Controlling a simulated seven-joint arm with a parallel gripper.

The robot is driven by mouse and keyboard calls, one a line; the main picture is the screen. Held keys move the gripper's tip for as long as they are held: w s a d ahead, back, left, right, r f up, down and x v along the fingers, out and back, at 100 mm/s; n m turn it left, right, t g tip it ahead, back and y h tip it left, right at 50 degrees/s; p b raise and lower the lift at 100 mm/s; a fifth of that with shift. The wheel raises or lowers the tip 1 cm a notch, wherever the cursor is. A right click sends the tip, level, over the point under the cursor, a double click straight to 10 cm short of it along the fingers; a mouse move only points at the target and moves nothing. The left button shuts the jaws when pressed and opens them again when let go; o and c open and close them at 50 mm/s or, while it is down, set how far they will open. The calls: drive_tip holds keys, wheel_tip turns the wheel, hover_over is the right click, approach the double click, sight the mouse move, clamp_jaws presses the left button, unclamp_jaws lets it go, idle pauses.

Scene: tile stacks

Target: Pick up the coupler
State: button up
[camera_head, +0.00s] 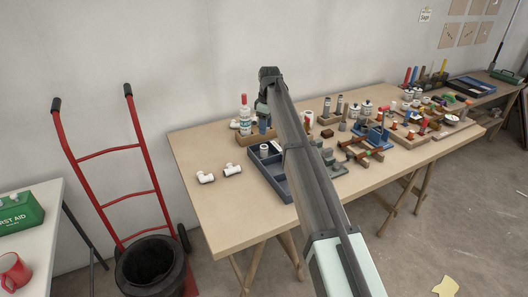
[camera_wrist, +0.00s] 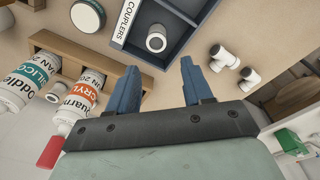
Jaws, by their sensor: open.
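The coupler (camera_wrist: 156,38) is a short white ring-shaped piece with a dark bore. It sits in a compartment of the blue-grey tray (camera_wrist: 178,12), beside a "COUPLERS" label (camera_wrist: 128,18). In the head view the tray (camera_head: 281,186) lies on the table, with a small white piece (camera_head: 264,148) at its back left. My gripper (camera_wrist: 159,63) is open, its two blue fingers apart and nothing between them. In the wrist picture the coupler appears just beyond the gap between the fingertips, not touching them. In the head view my arm hides part of the tray.
Two white tee fittings (camera_head: 205,177) (camera_head: 232,169) lie on bare table left of the tray. Silicone (camera_wrist: 20,80) and acrylic (camera_wrist: 86,98) bottles stand in a wooden rack (camera_wrist: 60,45) near the fingers. Several tools and parts crowd the table's right side.

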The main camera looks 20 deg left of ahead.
sight(264, 146)
drive_tip(key=f+m, duration=0.2)
drive_tip(key=a+f+m, duration=0.1)
drive_tip(key=f+m, duration=0.1)
drive_tip(key=f, duration=0.1)
drive_tip(key=w+f+m, duration=0.1)
drive_tip(key=f+m, duration=0.1)
drive_tip(key=f, duration=0.1)
drive_tip(key=shift+a+f, duration=0.15)
drive_tip(key=shift+f, duration=0.05)
drive_tip(key=shift+w+f, duration=0.2)
drive_tip(key=shift+f, duration=2.5)
drive_tip(key=c, duration=0.8)
